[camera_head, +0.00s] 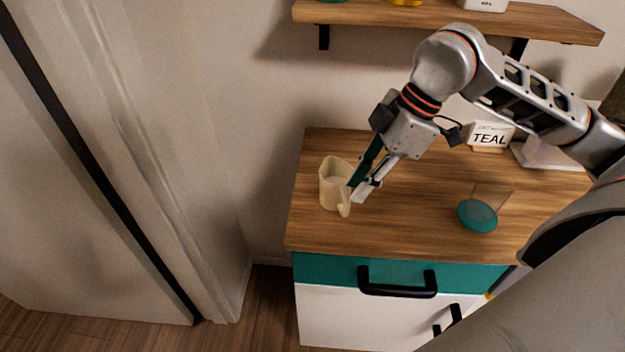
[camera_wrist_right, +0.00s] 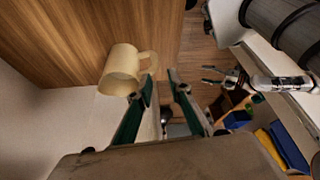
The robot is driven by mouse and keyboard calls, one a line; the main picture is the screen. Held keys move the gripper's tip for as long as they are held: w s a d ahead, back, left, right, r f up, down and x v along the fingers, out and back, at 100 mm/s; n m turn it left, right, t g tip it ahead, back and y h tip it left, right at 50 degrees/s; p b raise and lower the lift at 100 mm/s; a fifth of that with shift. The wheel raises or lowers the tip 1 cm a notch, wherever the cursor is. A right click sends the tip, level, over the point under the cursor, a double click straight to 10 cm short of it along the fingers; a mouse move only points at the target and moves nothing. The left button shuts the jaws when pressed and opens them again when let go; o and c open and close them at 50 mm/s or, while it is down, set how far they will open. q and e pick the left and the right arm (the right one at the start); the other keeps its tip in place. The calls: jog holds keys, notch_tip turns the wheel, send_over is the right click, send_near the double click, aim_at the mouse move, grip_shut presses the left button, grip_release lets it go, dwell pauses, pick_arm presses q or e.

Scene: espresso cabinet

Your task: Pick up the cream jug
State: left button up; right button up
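The cream jug (camera_head: 332,188) stands on the left part of the wooden cabinet top, its handle towards my right gripper (camera_head: 355,190). In the right wrist view the jug (camera_wrist_right: 120,72) lies left of the fingers, with its handle near the left fingertip. My right gripper (camera_wrist_right: 161,78) is open, with a clear gap between its fingers. The fingertips are close to the handle; I cannot tell whether they touch it.
A teal round coaster with a clear glass-like thing (camera_head: 478,214) sits to the right on the cabinet top (camera_head: 400,235). A white TEAL sign (camera_head: 490,136) stands at the back. A wooden shelf (camera_head: 400,14) hangs above. Bare wood lies between jug and coaster.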

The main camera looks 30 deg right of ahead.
aim_at(345, 218)
jog(key=shift+m+h, duration=0.3)
jog(key=x, duration=0.5)
jog(key=d+x, duration=0.1)
jog(key=x, duration=0.1)
jog(key=shift+w+f, duration=0.15)
jog(key=shift+f, duration=0.2)
grip_shut()
